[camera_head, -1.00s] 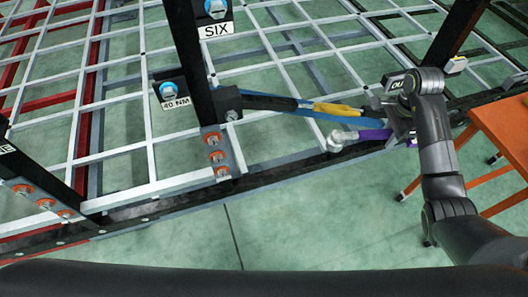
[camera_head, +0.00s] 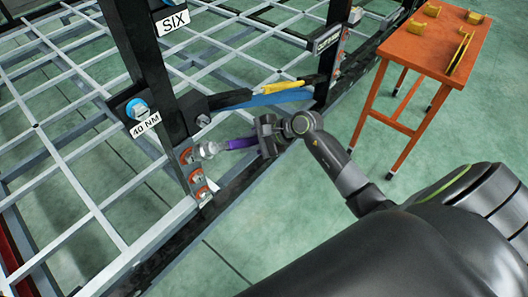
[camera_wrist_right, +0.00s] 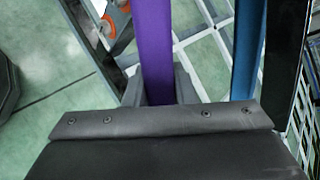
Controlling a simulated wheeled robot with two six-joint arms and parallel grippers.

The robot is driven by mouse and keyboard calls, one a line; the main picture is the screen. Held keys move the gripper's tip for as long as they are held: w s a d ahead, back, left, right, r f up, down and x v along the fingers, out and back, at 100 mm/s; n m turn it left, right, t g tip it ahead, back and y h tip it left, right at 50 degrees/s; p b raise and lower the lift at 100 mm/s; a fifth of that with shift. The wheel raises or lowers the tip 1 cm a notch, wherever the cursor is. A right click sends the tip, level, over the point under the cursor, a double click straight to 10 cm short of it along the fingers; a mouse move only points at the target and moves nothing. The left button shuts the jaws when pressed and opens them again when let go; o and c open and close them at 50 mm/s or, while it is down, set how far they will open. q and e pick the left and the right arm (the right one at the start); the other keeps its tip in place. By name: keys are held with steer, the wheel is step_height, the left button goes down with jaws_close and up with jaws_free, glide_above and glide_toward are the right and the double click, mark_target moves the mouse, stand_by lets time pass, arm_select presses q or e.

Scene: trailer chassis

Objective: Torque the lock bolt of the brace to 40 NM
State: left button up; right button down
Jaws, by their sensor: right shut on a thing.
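My right gripper (camera_head: 268,135) is shut on the purple handle of a wrench (camera_head: 241,143). In the right wrist view the purple handle (camera_wrist_right: 153,45) runs up from between the fingers. The wrench's silver head (camera_head: 208,150) is at the uppermost orange-ringed bolt (camera_head: 187,155) on the post's foot plate; I cannot tell whether it is seated on it. A blue bolt head (camera_head: 138,109) sits on a black bracket above a "40 NM" label (camera_head: 145,125). The brace (camera_head: 270,95), black, yellow and blue, runs right from a black block on the post. My left gripper is not in view.
More orange-ringed bolts (camera_head: 196,178) lie below the first. The black post (camera_head: 147,65) carries a "SIX" label (camera_head: 173,21). A grey grid frame spreads behind. An orange table (camera_head: 425,55) with yellow parts stands at upper right. Green floor is open between table and chassis.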

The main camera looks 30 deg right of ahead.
mark_target(260, 153)
steer(key=m+t+b, duration=0.1)
steer(key=t, duration=0.1)
steer(key=s+m+t+b, duration=0.1)
steer(key=t, duration=0.1)
steer(key=shift+s+d+f+t+y+b, duration=0.1)
steer(key=shift+d+f+t+y+b, duration=0.1)
steer(key=shift+t+y+b, duration=0.15)
steer(key=d+m+t+b, duration=0.1)
steer(key=t, duration=0.1)
steer(key=s+d+m+t+h+b, duration=0.1)
steer(key=shift+s+d+r+m+t+h, duration=0.1)
steer(key=shift+d+m+t+h, duration=0.05)
steer(key=shift+m+t+h, duration=0.15)
steer(key=shift+s+d+r+m+t+h, duration=0.1)
steer(key=shift+s+d+m+t+h, duration=0.2)
steer(key=shift+d+m+t+h, duration=0.3)
steer(key=shift+d, duration=0.1)
steer(key=shift+x, duration=4.05)
